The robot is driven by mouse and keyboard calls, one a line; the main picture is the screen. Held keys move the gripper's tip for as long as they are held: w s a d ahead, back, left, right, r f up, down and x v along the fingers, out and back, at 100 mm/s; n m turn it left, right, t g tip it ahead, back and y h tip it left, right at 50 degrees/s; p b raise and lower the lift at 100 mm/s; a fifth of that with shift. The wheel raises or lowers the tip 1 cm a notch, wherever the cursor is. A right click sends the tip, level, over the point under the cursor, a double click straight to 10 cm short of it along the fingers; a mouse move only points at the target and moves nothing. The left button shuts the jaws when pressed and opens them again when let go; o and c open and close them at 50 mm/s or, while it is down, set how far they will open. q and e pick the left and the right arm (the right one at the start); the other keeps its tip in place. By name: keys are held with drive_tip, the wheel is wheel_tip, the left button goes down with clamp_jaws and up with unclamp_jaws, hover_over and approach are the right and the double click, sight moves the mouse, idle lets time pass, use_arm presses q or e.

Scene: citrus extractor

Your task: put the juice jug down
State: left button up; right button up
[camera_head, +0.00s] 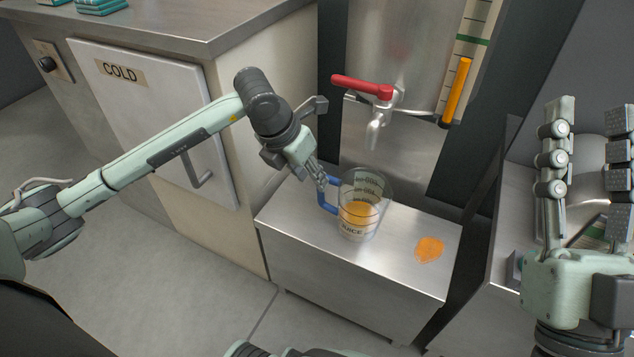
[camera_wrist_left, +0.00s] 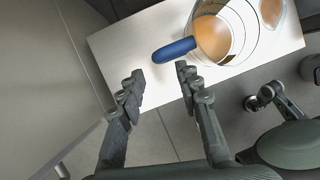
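The clear juice jug (camera_head: 362,212) has a blue handle, printed level marks and some orange juice in it. It appears to stand upright on the metal stand (camera_head: 285,228). In the left wrist view the jug's blue handle (camera_wrist_left: 175,50) lies just beyond my fingertips. My left gripper (camera_head: 325,180) is beside the handle, on the jug's left. In the left wrist view my left gripper (camera_wrist_left: 160,76) has its fingers apart with nothing between the tips. My right gripper (camera_head: 590,112) is raised at the right, open and empty.
An orange spill (camera_head: 429,249) lies on the stand right of the jug. The dispenser's tap with a red handle (camera_head: 362,86) hangs above and behind the jug. A white door marked COLD (camera_head: 150,120) is at the left. A second metal surface (camera_head: 508,215) lies at the right.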

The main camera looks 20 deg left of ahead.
use_arm(q)
drive_tip(key=v, duration=0.4)
drive_tip(key=shift+s+r, duration=0.1)
use_arm(e)
drive_tip(key=shift+w+a+f+g, duration=0.3)
drive_tip(key=shift+w+f+g, duration=0.2)
drive_tip(key=shift+g, duration=0.2)
drive_tip(key=shift+s, duration=0.1)
